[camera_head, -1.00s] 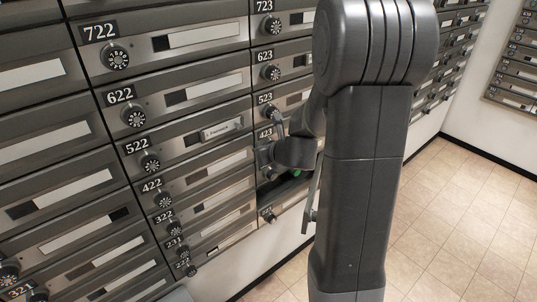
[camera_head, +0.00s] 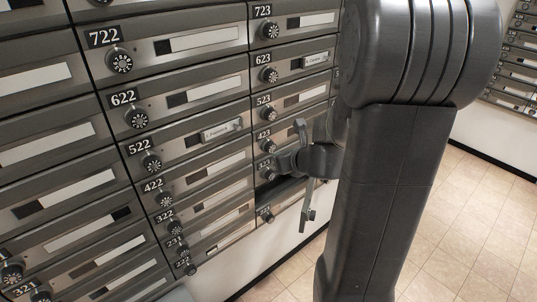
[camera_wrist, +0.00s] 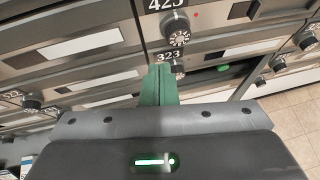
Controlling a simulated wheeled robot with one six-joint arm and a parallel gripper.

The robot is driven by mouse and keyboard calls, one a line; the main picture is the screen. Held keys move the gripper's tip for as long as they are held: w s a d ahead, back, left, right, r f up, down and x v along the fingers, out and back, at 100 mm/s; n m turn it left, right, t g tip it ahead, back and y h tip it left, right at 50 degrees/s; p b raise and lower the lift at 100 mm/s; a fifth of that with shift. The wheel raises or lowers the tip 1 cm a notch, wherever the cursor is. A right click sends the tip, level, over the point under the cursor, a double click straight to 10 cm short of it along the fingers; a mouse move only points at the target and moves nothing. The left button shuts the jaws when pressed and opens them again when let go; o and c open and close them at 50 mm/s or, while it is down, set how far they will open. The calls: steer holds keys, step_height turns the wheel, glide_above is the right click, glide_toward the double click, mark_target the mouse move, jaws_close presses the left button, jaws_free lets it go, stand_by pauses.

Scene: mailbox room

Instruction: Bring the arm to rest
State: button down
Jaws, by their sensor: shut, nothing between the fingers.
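My gripper shows in the wrist view as green fingers (camera_wrist: 160,84), closed together with nothing between them. They are in front of the mailbox wall, over the area just below the 323 label (camera_wrist: 168,55). In the head view my wrist is in front of the right column of boxes, near the row below 423, and the fingertips are hard to make out. My arm's large links fill the right centre of the head view.
A small green item (camera_wrist: 223,68) shows in the wrist view by the dark opening. Mailbox rows with dial knobs (camera_head: 122,62) cover the left and centre. Tiled floor (camera_head: 470,215) is clear on the right. More boxes (camera_head: 515,75) are on the far wall.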

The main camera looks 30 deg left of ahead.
steer(key=shift+v, duration=2.35)
steer(key=shift+w, duration=0.25)
steer(key=b, duration=0.1)
glide_toward(257, 151)
steer(key=x, duration=0.4)
steer(key=shift+w+f, duration=0.15)
steer(key=shift+f, duration=0.3)
steer(key=shift+w+a, duration=0.25)
steer(key=shift+a, duration=0.25)
steer(key=shift+d, duration=0.1)
